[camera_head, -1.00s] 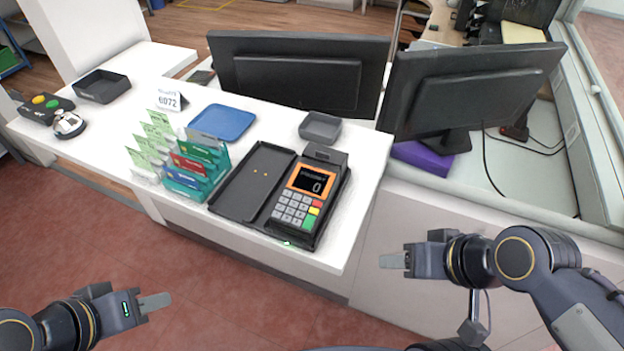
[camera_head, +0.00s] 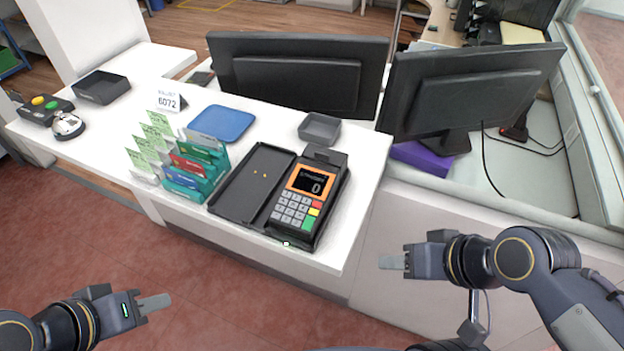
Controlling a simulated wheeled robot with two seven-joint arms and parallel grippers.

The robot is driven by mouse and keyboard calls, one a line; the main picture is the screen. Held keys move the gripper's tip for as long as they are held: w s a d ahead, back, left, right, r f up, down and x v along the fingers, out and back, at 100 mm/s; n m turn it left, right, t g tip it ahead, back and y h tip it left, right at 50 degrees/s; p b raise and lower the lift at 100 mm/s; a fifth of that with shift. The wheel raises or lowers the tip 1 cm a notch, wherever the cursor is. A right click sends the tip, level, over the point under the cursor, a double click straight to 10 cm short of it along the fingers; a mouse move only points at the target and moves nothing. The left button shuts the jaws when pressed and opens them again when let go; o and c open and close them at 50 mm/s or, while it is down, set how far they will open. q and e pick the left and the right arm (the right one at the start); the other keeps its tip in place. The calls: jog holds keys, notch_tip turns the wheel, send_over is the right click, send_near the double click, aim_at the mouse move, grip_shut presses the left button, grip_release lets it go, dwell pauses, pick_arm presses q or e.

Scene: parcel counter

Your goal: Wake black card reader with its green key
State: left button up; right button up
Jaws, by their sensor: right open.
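The green key (camera_head: 308,223) is at the lower right of the keypad, below a yellow and a red key. My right gripper (camera_head: 392,262) is open and empty, in front of the counter to the right of the reader. My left gripper (camera_head: 158,303) is low at the left, away from the counter; its finger gap is hidden.
A rack of cards (camera_head: 190,172) stands left of the tray. A blue tray (camera_head: 222,123) and a small grey tray (camera_head: 320,128) are behind. Two monitors (camera_head: 300,75) stand beyond the counter. The counter's front edge lies between both grippers and the reader.

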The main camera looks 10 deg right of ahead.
dwell(0.4)
grip_shut()
dwell(1.5)
